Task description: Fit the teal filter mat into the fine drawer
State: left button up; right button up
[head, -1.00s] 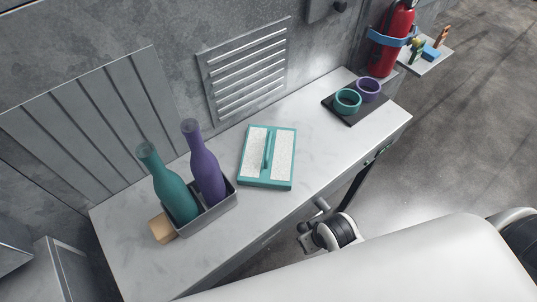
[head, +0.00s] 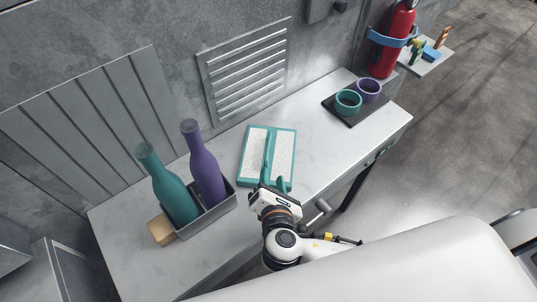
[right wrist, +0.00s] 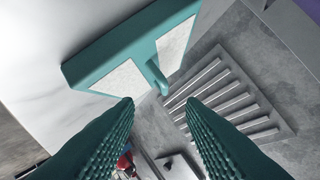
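The teal filter mat (head: 285,148) has a teal frame, two white speckled panels and a raised teal handle between them. It lies flat on the counter. My right gripper (head: 274,181) is over the mat's near edge in the head view. In the right wrist view the two teal ribbed fingers (right wrist: 162,106) are apart with nothing between them. The mat (right wrist: 120,50) and its handle (right wrist: 157,76) show just beyond the fingertips, not gripped. A drawer handle (head: 317,214) shows on the counter's front; I cannot tell which drawer is the fine one. My left gripper is out of view.
A grey tray (head: 212,218) holds a teal bottle (head: 172,188) and a purple bottle (head: 206,170), with a wooden block (head: 161,230) beside it. A dark board (head: 350,119) carries a teal ring (head: 347,102) and a purple ring (head: 369,91). The counter (head: 322,150) right of the mat is clear.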

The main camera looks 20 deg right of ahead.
aim_at(268, 149)
jog(key=shift+w+n, duration=0.35)
jog(key=shift+n, duration=0.05)
jog(key=x, duration=0.6)
jog(key=shift+a+r+p, duration=0.1)
jog(key=shift+p, duration=0.3)
jog(key=shift+w, duration=0.6)
jog(key=p+x, duration=0.1)
jog(key=x, duration=0.3)
jog(key=shift+w+d, duration=0.15)
jog(key=shift+d, duration=0.05)
grip_shut()
